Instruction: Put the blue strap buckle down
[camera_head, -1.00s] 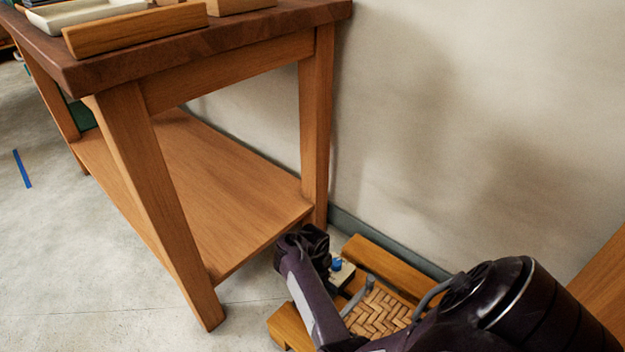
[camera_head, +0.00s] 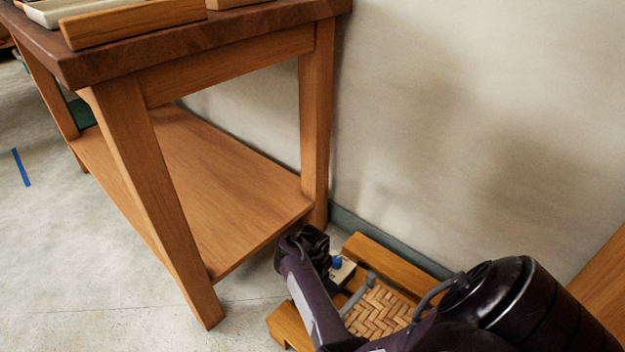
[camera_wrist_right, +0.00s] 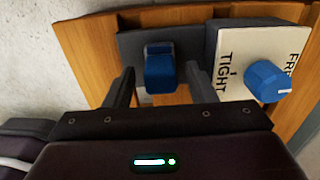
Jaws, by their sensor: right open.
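The blue strap buckle (camera_wrist_right: 159,72) sits at a dark grey plate (camera_wrist_right: 133,45) on the wooden frame in the right wrist view. My right gripper (camera_wrist_right: 160,78) is open, with one finger on either side of the buckle and visible gaps to both. The buckle's lower end and what it rests on are hard to make out. In the head view my right arm reaches down to the low wooden frame with a woven seat (camera_head: 378,312), and its dark wrist hides the buckle. My left gripper is not in view.
A blue knob (camera_wrist_right: 268,82) stands on a white plate (camera_wrist_right: 232,62) marked TIGHT and FREE, close to my right finger. A wooden table (camera_head: 220,68) with a lower shelf (camera_head: 215,180) stands left of the seat. The wall (camera_head: 480,110) rises behind. Floor at left is mostly clear.

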